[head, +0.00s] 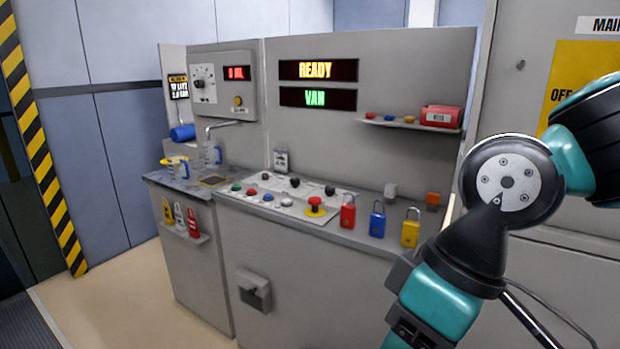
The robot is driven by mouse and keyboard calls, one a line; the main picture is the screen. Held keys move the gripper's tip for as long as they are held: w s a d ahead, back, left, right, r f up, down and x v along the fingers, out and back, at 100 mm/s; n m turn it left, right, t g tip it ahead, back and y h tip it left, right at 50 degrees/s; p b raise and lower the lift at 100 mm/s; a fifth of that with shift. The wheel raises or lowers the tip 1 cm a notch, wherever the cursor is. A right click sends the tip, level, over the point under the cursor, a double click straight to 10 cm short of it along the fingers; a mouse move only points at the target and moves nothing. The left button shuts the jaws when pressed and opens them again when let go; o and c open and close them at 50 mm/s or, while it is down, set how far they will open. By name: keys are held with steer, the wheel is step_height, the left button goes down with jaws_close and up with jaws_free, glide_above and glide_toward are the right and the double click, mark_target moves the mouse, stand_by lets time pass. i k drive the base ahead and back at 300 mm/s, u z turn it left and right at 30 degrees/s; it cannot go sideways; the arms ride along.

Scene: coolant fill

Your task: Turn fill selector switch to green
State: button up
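A grey control console (240,210) has a sloped white panel with several buttons and black knobs. Black knobs stand along its back row, one near the middle (295,182) and one to the right (329,190). A green button (236,187) and a red mushroom button on yellow (314,205) are also there. A grey box on the back wall carries a round dial (200,84) with a black knob and a red display. I cannot tell which knob is the fill selector switch, nor its setting. My arm is at the right; my gripper is not in view.
Red (348,212), blue (377,220) and yellow (410,228) padlocks stand along the console's right side. Displays read "READY" (316,69) and "VAN" (315,97). Floor at left is clear.

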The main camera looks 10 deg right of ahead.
mark_target(296, 182)
steer(key=u, duration=0.55)
steer(key=i, duration=1.8)
steer(key=z, duration=0.05)
